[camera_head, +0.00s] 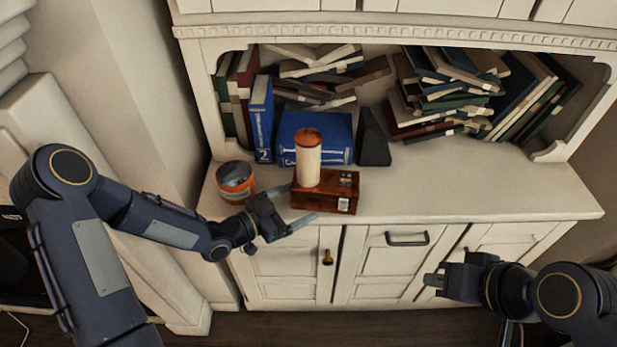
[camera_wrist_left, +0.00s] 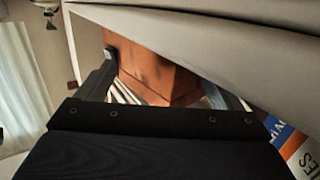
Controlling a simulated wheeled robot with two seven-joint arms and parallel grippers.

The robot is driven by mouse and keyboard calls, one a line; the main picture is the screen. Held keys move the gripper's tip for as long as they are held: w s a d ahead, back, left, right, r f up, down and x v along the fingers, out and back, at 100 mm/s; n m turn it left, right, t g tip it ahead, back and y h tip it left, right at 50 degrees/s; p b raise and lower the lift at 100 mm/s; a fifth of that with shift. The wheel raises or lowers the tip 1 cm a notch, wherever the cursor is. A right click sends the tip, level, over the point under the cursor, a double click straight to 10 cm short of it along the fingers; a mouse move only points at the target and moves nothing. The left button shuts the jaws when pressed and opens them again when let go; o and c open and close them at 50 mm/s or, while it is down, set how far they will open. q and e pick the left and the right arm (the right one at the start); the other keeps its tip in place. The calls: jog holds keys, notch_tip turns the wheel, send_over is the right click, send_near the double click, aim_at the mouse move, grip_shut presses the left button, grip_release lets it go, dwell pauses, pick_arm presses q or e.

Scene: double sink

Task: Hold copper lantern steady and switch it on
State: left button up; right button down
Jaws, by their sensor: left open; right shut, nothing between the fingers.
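The copper lantern (camera_head: 308,164) stands upright on the cabinet's counter. It has a pale cylinder with a copper-coloured cap over a reddish-brown box base (camera_head: 325,196). My left gripper (camera_head: 299,204) is open at the left end of the base, one finger towards the back and one along the front. In the left wrist view the brown base (camera_wrist_left: 150,72) shows between the two fingers of the left gripper (camera_wrist_left: 160,80); I cannot tell whether they touch it. My right gripper (camera_head: 432,282) is shut and empty, low in front of the cabinet doors, apart from the lantern.
An orange can (camera_head: 236,178) stands left of the lantern, close to my left gripper. Blue books (camera_head: 333,138) and a dark wedge-shaped block (camera_head: 373,140) are behind the lantern. Piled books (camera_head: 450,85) fill the shelf's back. The counter (camera_head: 470,185) right of the lantern is clear.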

aim_at(309, 197)
pick_arm(q)
jog(key=b+x, duration=0.2)
jog(key=x, duration=0.1)
jog(key=shift+d+f, duration=0.2)
jog(key=shift+w+d+r, duration=0.1)
jog(key=shift+w+d, duration=0.3)
jog(key=shift+d, duration=0.05)
grip_shut()
jog(key=c, duration=1.9)
grip_release()
jog(key=o, duration=1.6)
